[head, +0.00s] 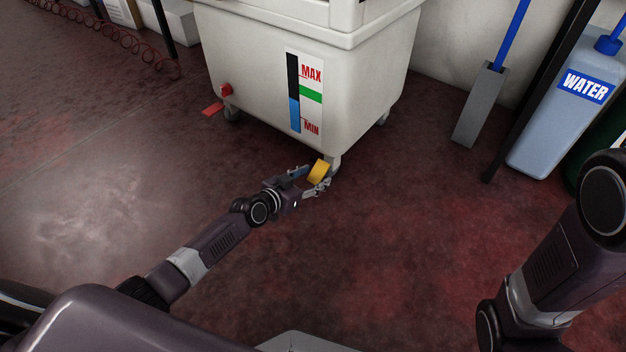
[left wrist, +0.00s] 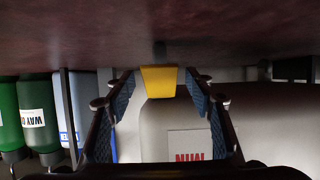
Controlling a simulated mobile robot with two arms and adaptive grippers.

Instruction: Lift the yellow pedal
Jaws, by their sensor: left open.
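The yellow pedal (head: 319,171) sticks out low at the front corner of the white tank (head: 350,90), near a caster wheel. My left gripper (head: 312,181) is open, with its fingers on either side of the pedal in the head view. In the left wrist view, which is upside down, the yellow pedal (left wrist: 159,80) shows between the two spread fingers of the left gripper (left wrist: 160,90), with gaps on both sides. I cannot tell any contact. My right arm shows at the right edge of the head view, but its gripper is out of view.
A red pedal (head: 212,110) sits low by the tank's left wheel. A blue water container (head: 550,125) and a grey holder with a blue handle (head: 479,105) stand at the right. A red coiled hose (head: 120,45) lies at the upper left. The floor in front is clear.

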